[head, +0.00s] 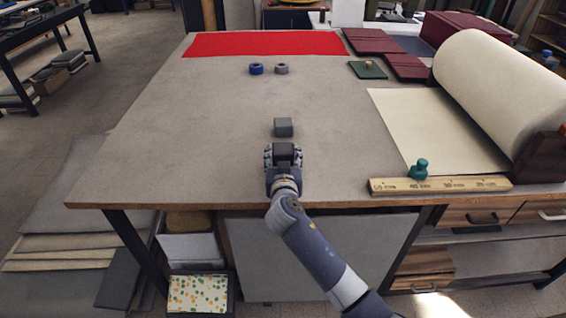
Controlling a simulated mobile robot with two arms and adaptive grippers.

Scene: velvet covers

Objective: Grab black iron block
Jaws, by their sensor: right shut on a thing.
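My right gripper (284,152) is over the front edge area of the worktable, its arm coming in from the lower right. It is shut on a dark block, the black iron block (285,150), which shows between its fingers. The gripper hides part of the block, and I cannot tell whether the block touches the table. A grey block (284,127) sits on the table just beyond the gripper, apart from it. My left gripper is not in view.
The worktable (180,130) is clear to the left. On the right are a wooden ruler (440,184), a green knobbed piece (418,169) and a large cream roll (495,90).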

